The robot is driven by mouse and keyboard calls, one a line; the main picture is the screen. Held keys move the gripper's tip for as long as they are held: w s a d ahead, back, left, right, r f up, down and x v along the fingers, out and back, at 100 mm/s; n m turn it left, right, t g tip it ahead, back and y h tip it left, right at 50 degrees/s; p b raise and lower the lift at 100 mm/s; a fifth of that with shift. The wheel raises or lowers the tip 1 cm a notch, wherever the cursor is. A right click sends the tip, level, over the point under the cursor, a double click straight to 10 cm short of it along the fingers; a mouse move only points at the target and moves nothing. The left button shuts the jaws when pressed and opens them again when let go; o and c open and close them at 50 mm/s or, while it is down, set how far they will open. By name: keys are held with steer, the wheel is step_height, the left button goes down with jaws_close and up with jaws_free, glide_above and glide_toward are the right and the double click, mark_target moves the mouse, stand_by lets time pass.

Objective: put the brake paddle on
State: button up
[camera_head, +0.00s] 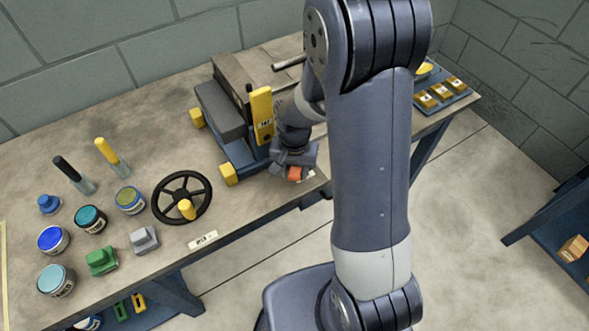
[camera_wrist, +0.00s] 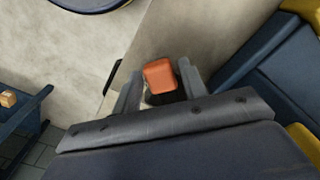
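An orange block on a dark piece, which I take to be the brake paddle (camera_wrist: 160,76), shows between my fingers in the wrist view. In the head view the orange block (camera_head: 295,174) shows by the bench's front edge, right of the blue-framed machine (camera_head: 236,150). My gripper (camera_wrist: 160,82) has one finger on each side of the block, with narrow gaps visible. It looks open; contact with the block is hard to judge. In the head view my gripper (camera_head: 297,160) points down there, its fingers mostly hidden.
An upright yellow lever (camera_head: 261,114) stands on the machine close to my wrist. A black handwheel (camera_head: 182,197), several jars and handled tools stand on the left of the bench (camera_head: 225,222). A blue tray (camera_head: 444,100) lies beyond my arm. Floor is clear in front.

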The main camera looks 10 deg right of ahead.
mark_target(294, 174)
steer(key=shift+o, duration=1.2)
steer(key=shift+r, duration=0.1)
step_height(294, 174, up, 11)
steer(key=shift+f+p, duration=0.2)
steer(key=shift+p, duration=0.25)
step_height(294, 174, down, 11)
steer(key=shift+r+b, duration=0.15)
steer(key=shift+b, duration=0.3)
steer(key=shift+d, duration=0.1)
